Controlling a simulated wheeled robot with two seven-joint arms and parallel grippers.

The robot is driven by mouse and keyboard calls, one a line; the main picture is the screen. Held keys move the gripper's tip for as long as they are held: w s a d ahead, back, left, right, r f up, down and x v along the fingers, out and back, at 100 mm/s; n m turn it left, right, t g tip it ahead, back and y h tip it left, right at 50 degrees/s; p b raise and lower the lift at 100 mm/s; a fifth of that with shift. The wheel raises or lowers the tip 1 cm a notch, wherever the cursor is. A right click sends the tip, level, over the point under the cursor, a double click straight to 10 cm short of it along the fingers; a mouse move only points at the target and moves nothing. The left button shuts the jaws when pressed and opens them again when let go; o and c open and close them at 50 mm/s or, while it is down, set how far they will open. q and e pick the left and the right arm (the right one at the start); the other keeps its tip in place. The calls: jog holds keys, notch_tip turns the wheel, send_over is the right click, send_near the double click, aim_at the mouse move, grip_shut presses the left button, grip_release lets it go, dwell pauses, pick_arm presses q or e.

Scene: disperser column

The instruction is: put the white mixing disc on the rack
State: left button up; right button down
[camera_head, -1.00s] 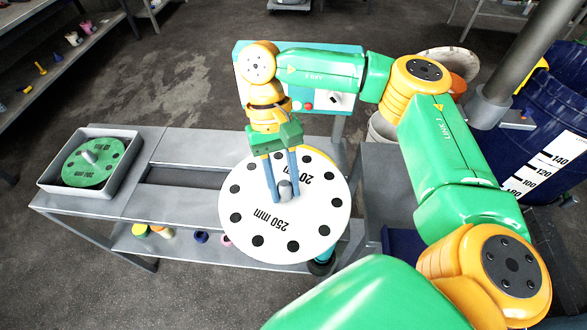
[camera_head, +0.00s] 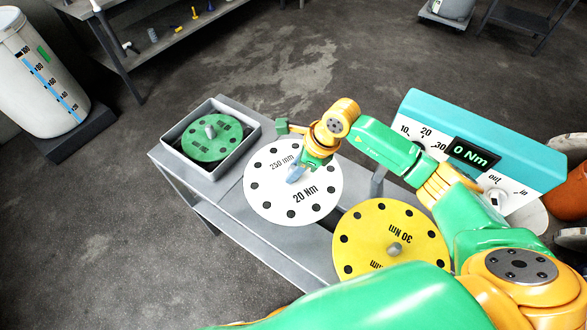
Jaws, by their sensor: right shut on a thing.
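The white mixing disc (camera_head: 322,186) is a flat round plate with black holes near its rim and the marks "250 mm" and "20 Nm". My right gripper (camera_head: 297,173) is shut on its central hub from above. The disc is roughly level over the middle of a grey bench (camera_head: 236,216); I cannot tell whether it touches the bench. It hides much of the bench top under it. No thing in view is clearly marked as the rack. My left gripper is not in view.
A green disc (camera_head: 208,146) lies in a grey square tray (camera_head: 168,153) at the bench's left end. A yellow disc (camera_head: 367,230) marked "30 Nm" is at the right end. A teal panel (camera_head: 433,108) reading "0 Nm" stands behind it. Open floor lies in front.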

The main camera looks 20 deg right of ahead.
aim_at(305, 179)
jog(key=shift+w+d+f+m, duration=0.2)
jog(key=shift+w+m, duration=0.1)
jog(key=shift+m, duration=0.3)
notch_tip(305, 179, down, 7)
jog(key=b, duration=0.7)
jog(key=shift+f, duration=0.1)
jog(key=shift+f+b, duration=0.85)
jog(key=shift+b, duration=0.05)
dwell(0.6)
jog(key=c, duration=0.5)
grip_release()
jog(key=shift+s, duration=0.1)
jog(key=b+v, duration=0.1)
jog(key=v, duration=0.5)
jog(key=shift+s+r, duration=0.15)
jog(key=shift+r, duration=0.05)
jog(key=shift+s+r, duration=0.1)
jog(key=shift+r, duration=0.3)
